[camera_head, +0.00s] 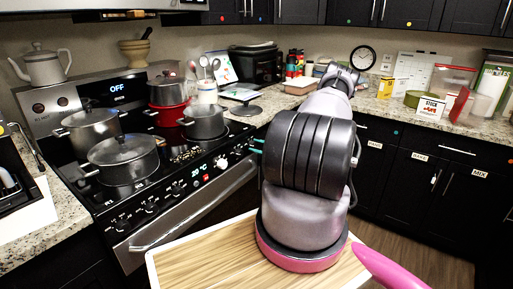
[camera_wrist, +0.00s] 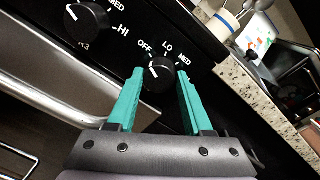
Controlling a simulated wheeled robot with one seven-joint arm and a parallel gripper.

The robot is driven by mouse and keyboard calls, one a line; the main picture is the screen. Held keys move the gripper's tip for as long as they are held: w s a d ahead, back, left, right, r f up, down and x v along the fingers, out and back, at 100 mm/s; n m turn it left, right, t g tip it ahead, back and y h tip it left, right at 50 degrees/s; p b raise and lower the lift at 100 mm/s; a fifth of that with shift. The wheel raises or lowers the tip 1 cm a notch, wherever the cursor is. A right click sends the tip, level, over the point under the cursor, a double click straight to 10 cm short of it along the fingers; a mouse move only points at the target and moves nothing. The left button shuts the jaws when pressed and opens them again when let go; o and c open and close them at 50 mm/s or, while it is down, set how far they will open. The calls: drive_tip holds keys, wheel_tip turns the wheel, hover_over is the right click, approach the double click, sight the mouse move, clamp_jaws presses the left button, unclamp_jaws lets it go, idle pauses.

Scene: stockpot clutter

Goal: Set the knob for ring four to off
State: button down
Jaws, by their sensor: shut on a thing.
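A black round knob (camera_wrist: 159,76) is on the stove's front panel in the wrist view, with OFF, LO and MED printed around its upper side. Its white mark points up and left, toward OFF. My gripper (camera_wrist: 160,75) has its teal fingers on either side of this knob and is shut on it. The knob's own ring label is not visible. A second knob (camera_wrist: 88,19), labelled R3, is to its left, with HI and MED beside it. In the head view the teal fingertips (camera_head: 256,145) reach the right end of the stove front, and my arm hides much of the gripper.
The stove (camera_head: 165,190) carries a grey pot (camera_head: 122,160), another grey pot (camera_head: 88,130), a red pot (camera_head: 168,92) and a smaller pot (camera_head: 204,122). The oven handle (camera_head: 190,215) runs below the knobs. Counter (camera_head: 270,100) lies to the stove's right.

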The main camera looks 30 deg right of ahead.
idle(0.3)
drive_tip(key=shift+c, duration=1.6)
unclamp_jaws()
drive_tip(key=shift+s+d, duration=0.1)
drive_tip(key=v, duration=1)
drive_tip(key=shift+s, duration=0.3)
drive_tip(key=shift+d, duration=0.1)
